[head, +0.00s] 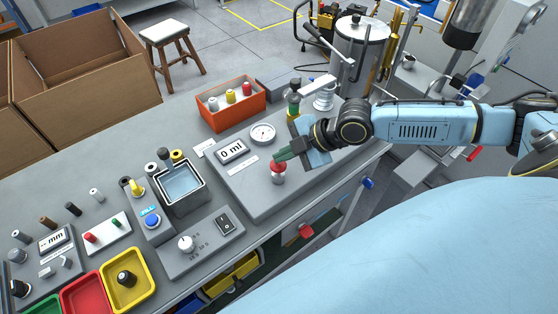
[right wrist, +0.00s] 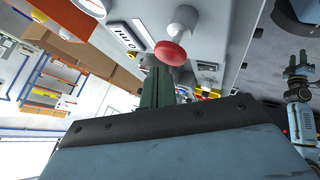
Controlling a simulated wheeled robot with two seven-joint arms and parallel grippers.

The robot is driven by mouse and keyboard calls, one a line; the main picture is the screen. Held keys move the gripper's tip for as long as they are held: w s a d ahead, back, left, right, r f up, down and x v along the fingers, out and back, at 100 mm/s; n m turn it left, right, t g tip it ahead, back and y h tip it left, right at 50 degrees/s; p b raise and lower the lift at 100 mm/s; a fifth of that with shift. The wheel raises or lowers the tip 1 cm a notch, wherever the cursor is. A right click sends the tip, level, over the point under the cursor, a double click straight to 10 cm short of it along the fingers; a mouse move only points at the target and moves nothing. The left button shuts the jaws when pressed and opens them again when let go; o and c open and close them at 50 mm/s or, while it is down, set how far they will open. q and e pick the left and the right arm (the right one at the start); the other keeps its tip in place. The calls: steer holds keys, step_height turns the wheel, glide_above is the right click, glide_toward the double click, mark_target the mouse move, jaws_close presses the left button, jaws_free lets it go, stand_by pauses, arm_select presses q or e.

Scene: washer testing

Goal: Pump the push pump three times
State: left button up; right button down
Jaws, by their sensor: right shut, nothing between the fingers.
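The push pump (head: 278,172) has a red round knob and stands near the front of a grey raised panel in the head view. In the right wrist view its red knob (right wrist: 170,53) and white stem show just beyond my fingertips. My right gripper (head: 283,155) is shut and empty, its green fingers just above the knob; I cannot tell if they touch it. The fingers also show in the right wrist view (right wrist: 158,85). My left gripper (right wrist: 298,62) appears small at the right of the right wrist view, too small to tell open from shut.
On the panel are a "0 ml" display (head: 231,151) and a round gauge (head: 262,134). An orange box (head: 231,108) with bottles stands behind. A water tank (head: 181,186) and a switch panel (head: 201,245) are to the left. A metal cylinder (head: 359,55) stands behind my right arm.

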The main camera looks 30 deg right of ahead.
mark_target(283, 164)
steer(key=shift+r+p, duration=2.8)
steer(key=shift+r, duration=0.3)
steer(key=shift+f, duration=0.1)
